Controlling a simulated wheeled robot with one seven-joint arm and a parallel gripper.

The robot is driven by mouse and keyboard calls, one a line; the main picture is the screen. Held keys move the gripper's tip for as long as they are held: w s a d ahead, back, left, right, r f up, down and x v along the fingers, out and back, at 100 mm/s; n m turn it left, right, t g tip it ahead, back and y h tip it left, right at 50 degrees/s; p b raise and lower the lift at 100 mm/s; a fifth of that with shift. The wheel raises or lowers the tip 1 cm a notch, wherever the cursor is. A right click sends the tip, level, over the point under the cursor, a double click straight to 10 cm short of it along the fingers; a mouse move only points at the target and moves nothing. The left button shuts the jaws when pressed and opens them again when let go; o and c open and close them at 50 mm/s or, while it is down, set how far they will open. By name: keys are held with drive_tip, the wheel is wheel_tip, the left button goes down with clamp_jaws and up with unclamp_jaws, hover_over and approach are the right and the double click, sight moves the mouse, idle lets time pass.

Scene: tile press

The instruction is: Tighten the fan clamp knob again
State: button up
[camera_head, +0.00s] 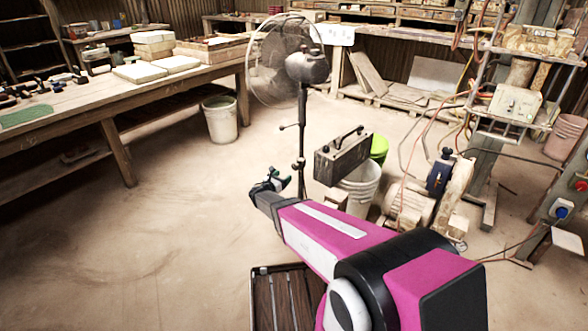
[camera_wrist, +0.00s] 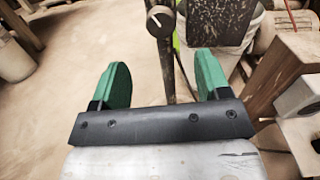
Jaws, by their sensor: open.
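The pedestal fan (camera_head: 290,62) stands beyond my arm, its round wire cage facing left. Its thin dark pole (camera_head: 302,135) runs down behind my gripper. A small dark rod with a rounded end, which looks like the clamp knob (camera_head: 283,127), sticks out left from the pole. The gap in depth is unclear. It also shows in the head view (camera_head: 280,184).
A dark metal box (camera_head: 342,155) and a white bucket (camera_head: 360,188) stand close right of the pole. A motor machine (camera_head: 425,195) is farther right. A workbench (camera_head: 110,95) is at left. The floor between is clear. A slatted wooden item (camera_head: 272,300) lies at the bottom.

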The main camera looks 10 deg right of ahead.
sight(294, 167)
drive_tip(key=x, duration=1)
drive_tip(key=c, duration=0.9)
